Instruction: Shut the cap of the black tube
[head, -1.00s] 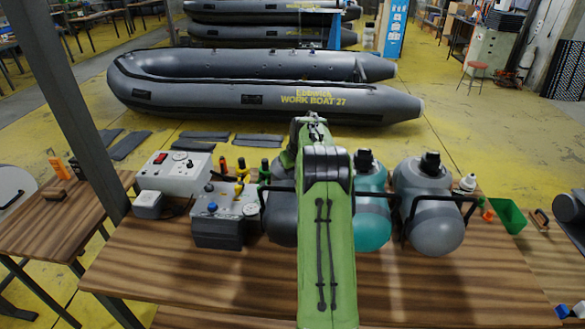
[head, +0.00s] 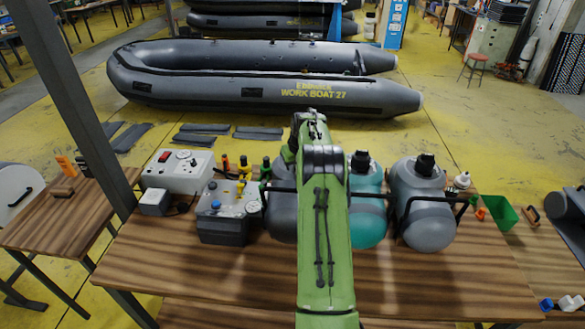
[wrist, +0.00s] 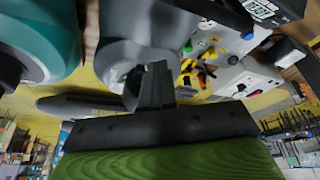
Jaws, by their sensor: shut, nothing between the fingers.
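A dark grey-black tank-like body (head: 281,213), which may be the black tube, stands on the bench, mostly hidden behind my green arm in the head view. In the wrist view a grey rounded body (wrist: 138,50) sits right at my fingers, with a pale part beside the left finger. My gripper (wrist: 155,85) is shut and empty there. I cannot tell whether it touches that body. No cap's state can be made out. My gripper is hidden behind my arm in the head view.
A teal tank (head: 366,215) and a grey tank (head: 423,208) with black tops stand to the right in black frames. A control box (head: 178,172) and a gauge unit (head: 224,225) stand left. The bench front (head: 190,285) is clear. An inflatable boat (head: 260,85) lies behind.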

